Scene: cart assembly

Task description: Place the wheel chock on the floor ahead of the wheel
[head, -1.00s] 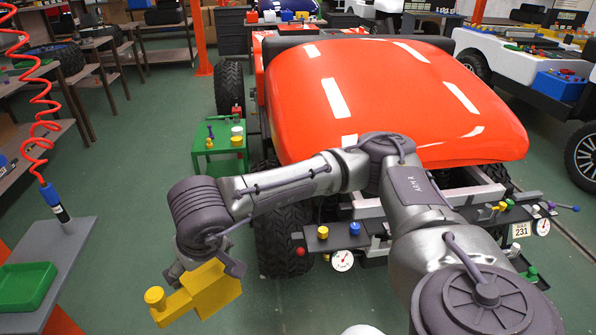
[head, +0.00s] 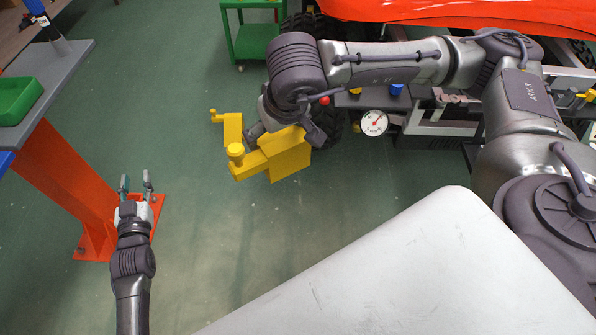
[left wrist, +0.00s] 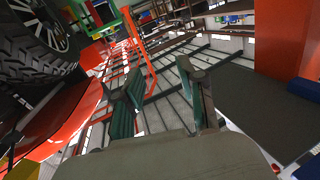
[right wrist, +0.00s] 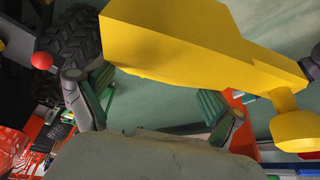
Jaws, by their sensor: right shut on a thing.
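The yellow wheel chock (head: 288,158), a block with a knobbed arm, is held by my right gripper (head: 290,135), left of the vehicle's front. It fills the top of the right wrist view (right wrist: 185,35), near the fingers (right wrist: 155,105). A similar yellow piece (head: 232,128) shows just left of my right gripper; I cannot tell if it rests on the floor. The dark front wheel (head: 334,128) is largely hidden behind my right gripper; a tyre shows in the right wrist view (right wrist: 75,45). My left gripper (head: 136,184) is open and empty, its fingers apart (left wrist: 163,100).
An orange post (head: 70,180) with a grey shelf and green tray (head: 18,98) stands at left. A green stand (head: 252,40) is at the back. A gauge (head: 374,123) sits on the vehicle's front bar. Green floor (head: 215,225) is clear between the post and chock.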

